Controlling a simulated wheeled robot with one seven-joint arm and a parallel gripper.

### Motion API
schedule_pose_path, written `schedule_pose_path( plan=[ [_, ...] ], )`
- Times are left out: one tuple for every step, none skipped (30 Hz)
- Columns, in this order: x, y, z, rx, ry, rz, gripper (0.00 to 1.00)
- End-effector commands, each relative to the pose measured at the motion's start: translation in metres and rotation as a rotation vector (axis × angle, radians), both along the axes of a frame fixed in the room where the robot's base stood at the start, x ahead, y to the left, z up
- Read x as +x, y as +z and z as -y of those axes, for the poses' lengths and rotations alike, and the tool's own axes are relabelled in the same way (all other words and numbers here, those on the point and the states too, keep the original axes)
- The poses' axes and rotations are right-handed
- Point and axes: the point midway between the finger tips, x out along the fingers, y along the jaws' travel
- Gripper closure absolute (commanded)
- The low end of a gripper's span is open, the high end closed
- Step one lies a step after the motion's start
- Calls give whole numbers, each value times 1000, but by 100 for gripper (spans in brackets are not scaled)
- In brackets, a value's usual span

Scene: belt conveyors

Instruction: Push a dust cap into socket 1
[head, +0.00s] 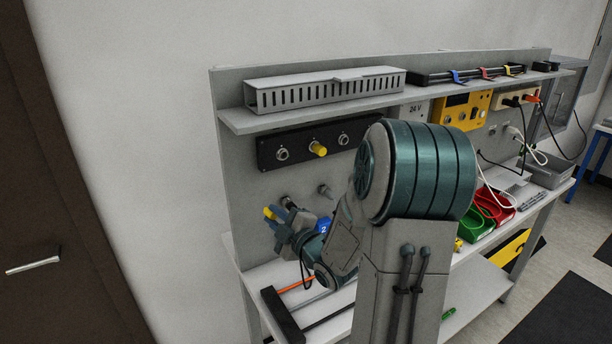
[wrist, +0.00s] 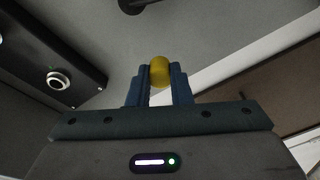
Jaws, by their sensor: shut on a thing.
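My gripper (head: 276,220) is shut on a yellow dust cap (head: 268,212), low in front of the grey back board. In the wrist view the cap (wrist: 160,70) sticks up between the two blue fingertips (wrist: 158,88). A black socket panel (head: 300,158) is fixed to the board above the gripper. It has a bare socket at its left (head: 282,154), another yellow cap (head: 318,149) at its middle, and a bare socket at its right (head: 343,139). The wrist view shows one bare socket (wrist: 58,80) on the panel. I cannot read the socket numbers. The held cap is apart from the panel.
A shelf (head: 300,115) with a slotted grey duct (head: 325,90) overhangs the panel. Grey pegs (head: 325,190) stick out of the board below it. A blue tag marked 2 (head: 323,226) is beside my wrist. Green (head: 478,219) and red (head: 497,205) bins stand right.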

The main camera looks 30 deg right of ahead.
Motion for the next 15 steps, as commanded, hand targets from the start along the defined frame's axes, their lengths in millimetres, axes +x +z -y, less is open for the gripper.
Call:
schedule_pose_path(
  plan=[
    [-4,16,6,-77,-17,18,100],
    [-6,24,10,-119,-28,26,100],
    [-9,34,15,-170,-43,33,100],
    [-12,43,19,-209,-54,39,100],
    [-15,51,23,-245,-65,43,100],
    [-19,62,27,-286,-78,48,100],
    [-22,70,30,-318,-87,50,100],
    [-26,78,33,-344,-97,53,100],
    [-30,88,37,-378,-108,55,100],
    [-33,94,39,-400,-116,55,100],
    [-36,100,41,-418,-123,55,100],
    [-40,108,44,-441,-130,55,100],
    [-43,113,45,-456,-136,56,100],
    [-45,117,47,-468,-141,55,100],
    [-48,122,49,-482,-146,54,100]
  ],
)
